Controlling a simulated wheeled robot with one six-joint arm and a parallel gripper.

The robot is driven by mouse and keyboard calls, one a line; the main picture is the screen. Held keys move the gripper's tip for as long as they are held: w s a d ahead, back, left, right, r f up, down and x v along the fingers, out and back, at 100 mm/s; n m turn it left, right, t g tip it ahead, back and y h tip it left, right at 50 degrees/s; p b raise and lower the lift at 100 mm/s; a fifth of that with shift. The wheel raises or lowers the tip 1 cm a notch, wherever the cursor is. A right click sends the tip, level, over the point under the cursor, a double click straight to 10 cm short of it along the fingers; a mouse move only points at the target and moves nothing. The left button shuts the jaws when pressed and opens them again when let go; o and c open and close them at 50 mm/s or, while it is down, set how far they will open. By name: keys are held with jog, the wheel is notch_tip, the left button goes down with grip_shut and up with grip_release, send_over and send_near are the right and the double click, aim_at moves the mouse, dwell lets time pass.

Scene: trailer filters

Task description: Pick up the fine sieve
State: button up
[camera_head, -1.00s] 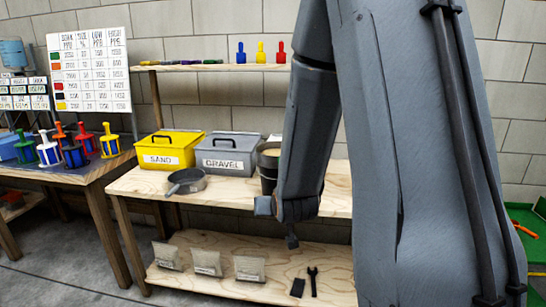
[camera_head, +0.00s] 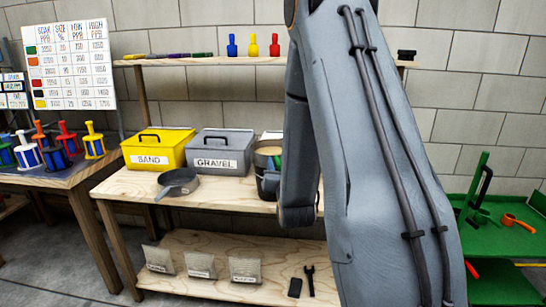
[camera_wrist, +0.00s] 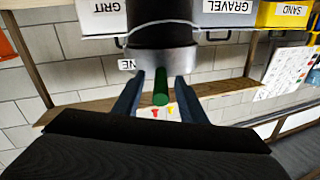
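My gripper (camera_wrist: 159,77) is open in the wrist view, which looks upside down. Its two fingers stand on either side of a green handle (camera_wrist: 160,88), with a gap on both sides. The handle meets a grey rim on a dark round body; I cannot tell whether this is the fine sieve or how much of it belongs to the bucket. In the head view a bit of green (camera_head: 277,162) shows beside the dark bucket (camera_head: 267,152), partly hidden by my arm. My fingers are hidden there.
A grey pan (camera_head: 180,183), a yellow SAND box (camera_head: 158,142) and a grey GRAVEL box (camera_head: 219,145) stand on the wooden bench. Small bags and dark tools lie on the lower shelf. A green stand (camera_head: 497,283) at right holds green and orange handled items.

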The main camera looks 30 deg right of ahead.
aim_at(277, 157)
jog(key=shift+p+x, duration=0.35)
jog(key=shift+x, duration=1.6)
jog(key=shift+f, duration=0.1)
grip_shut()
notch_tip(277, 157, up, 10)
jog(key=shift+f, duration=0.1)
jog(key=shift+w+f+p, duration=0.2)
jog(key=shift+f+p, duration=0.2)
jog(key=shift+p, duration=0.4)
notch_tip(277, 157, down, 4)
jog(key=p, duration=0.5)
jog(key=shift+s+f+p, duration=0.2)
jog(key=shift+f+p, duration=0.75)
jog(key=shift+f, duration=0.1)
